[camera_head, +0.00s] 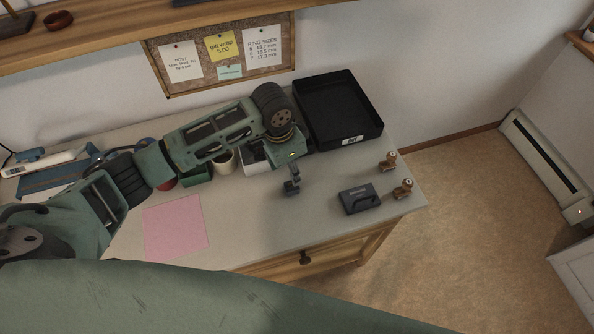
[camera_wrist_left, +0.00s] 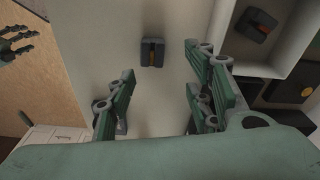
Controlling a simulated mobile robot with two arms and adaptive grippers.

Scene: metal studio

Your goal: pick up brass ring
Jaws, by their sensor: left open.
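My left gripper (camera_head: 291,186) hangs over the bare middle of the table in the head view. In the left wrist view its two green fingers (camera_wrist_left: 158,100) stand wide apart with nothing between them. A small dark block (camera_wrist_left: 152,53) with an orange-brown spot lies on the table beyond the fingertips there. A similar dark block (camera_wrist_left: 259,27) sits in a light-walled tray to the right. I cannot make out for certain a brass ring on either block.
A black tray (camera_head: 360,137) stands at the back right of the table. A dark grey block (camera_head: 356,199) and two small brown pieces, one farther back (camera_head: 389,160) and one nearer (camera_head: 403,189), are near the right edge. A pink sheet (camera_head: 175,228) lies left of the clear middle.

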